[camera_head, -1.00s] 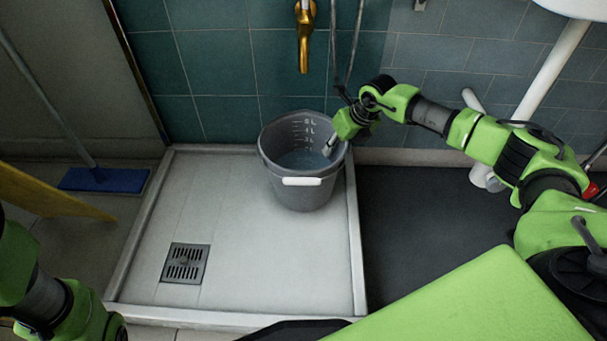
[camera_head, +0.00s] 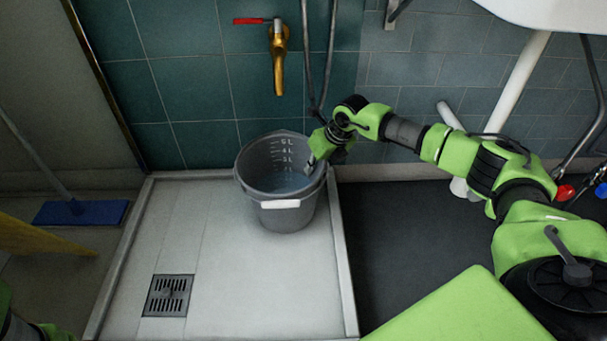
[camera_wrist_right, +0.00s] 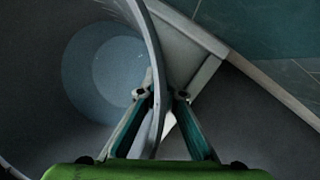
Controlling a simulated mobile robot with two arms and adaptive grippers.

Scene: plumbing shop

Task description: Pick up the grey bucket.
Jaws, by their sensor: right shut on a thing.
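The grey bucket (camera_head: 286,212) stands upright in the white shower tray (camera_head: 236,285), near the tiled wall. It has level marks inside, a white grip at the front and what looks like some water at its bottom. My right gripper (camera_head: 312,165) is at the bucket's right rim. In the right wrist view my right gripper (camera_wrist_right: 160,115) has one finger inside and one outside the bucket wall (camera_wrist_right: 153,60), shut on the rim. My left arm shows only at the lower left edge of the head view; its gripper is not visible.
A gold tap (camera_head: 279,65) with a red handle is on the wall above the bucket. A hose hangs beside it. A floor drain (camera_head: 168,295) lies in the tray. A white pipe (camera_head: 508,95) and sink (camera_head: 560,12) are at right.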

